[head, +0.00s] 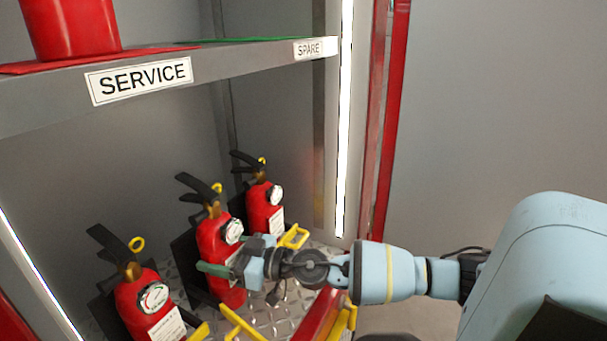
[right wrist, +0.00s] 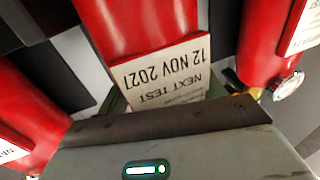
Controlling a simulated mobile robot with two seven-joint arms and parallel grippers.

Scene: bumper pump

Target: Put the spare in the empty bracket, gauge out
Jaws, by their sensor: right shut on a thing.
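Three red extinguishers stand in the cabinet's lower bay. My right gripper (head: 224,266) is shut on the middle extinguisher (head: 212,238), around its body, from the right. This extinguisher looks upright, with its gauge (head: 233,230) facing out toward the cabinet's open side. Its dated label (right wrist: 160,78) fills the middle of the right wrist view. A dark bracket plate (head: 187,262) shows behind it. An open yellow strap (head: 240,324) lies in front and below. Whether it is fully seated in the bracket is hidden. My left gripper is not in view.
The near extinguisher (head: 140,301) and the far extinguisher (head: 262,208) stand close on either side, gauges outward. Above is a grey shelf (head: 235,60) marked SERVICE and SPARE; a red object (head: 70,25) stands on the SERVICE part. A green mat (head: 245,40) lies at the SPARE end. A red door frame (head: 390,120) borders the right.

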